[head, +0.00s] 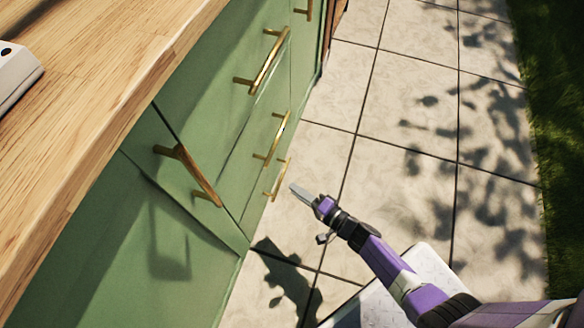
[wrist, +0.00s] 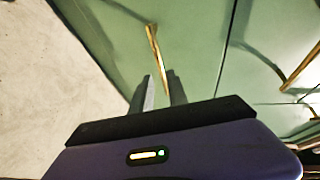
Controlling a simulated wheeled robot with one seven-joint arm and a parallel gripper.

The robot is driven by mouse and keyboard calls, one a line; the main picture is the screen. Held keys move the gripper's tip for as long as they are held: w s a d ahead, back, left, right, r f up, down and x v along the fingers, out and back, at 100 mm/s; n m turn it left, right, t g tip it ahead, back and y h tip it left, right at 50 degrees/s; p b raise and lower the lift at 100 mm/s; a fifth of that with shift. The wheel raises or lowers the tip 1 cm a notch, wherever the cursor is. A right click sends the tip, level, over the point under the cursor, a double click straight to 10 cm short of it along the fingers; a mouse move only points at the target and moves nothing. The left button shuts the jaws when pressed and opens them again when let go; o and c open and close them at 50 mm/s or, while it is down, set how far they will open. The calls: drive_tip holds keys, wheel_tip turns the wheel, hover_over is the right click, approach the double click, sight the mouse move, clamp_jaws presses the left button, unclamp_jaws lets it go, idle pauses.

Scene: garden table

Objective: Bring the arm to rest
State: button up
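My gripper (head: 293,187) is at the end of my purple and grey arm (head: 375,255), low in front of the green cabinet (head: 205,120). It points towards a brass handle (head: 278,180) near the bottom of the cabinet front. In the wrist view, the two grey fingers of my gripper (wrist: 160,76) stand a little apart with nothing seen held. A brass handle (wrist: 154,48) shows beyond the fingertips there. In the head view, a small gap shows between fingertips and handle.
The wooden worktop (head: 110,80) is at the left, with a white object (head: 15,72) at its edge. More brass handles (head: 262,62) stick out from the cabinet. Pale paving (head: 400,110) lies open to the right, with grass (head: 555,100) beyond.

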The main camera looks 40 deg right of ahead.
idle(0.3)
drive_tip(key=s+d+r+n+t+h, duration=0.2)
drive_tip(key=d+r+n+h, duration=0.15)
drive_tip(key=r+n, duration=0.8)
drive_tip(key=s+a+r+n+g, duration=0.1)
drive_tip(key=s+a+r+n, duration=0.15)
drive_tip(key=s+r, duration=0.9)
drive_tip(key=s+a+r+n+g, duration=0.15)
drive_tip(key=s+a+r, duration=0.25)
drive_tip(key=s+r, duration=0.75)
wheel_tip(320, 180, up, 35)
drive_tip(key=p, duration=3.5)
drive_tip(key=shift+m, duration=0.45)
drive_tip(key=shift+a, duration=0.1)
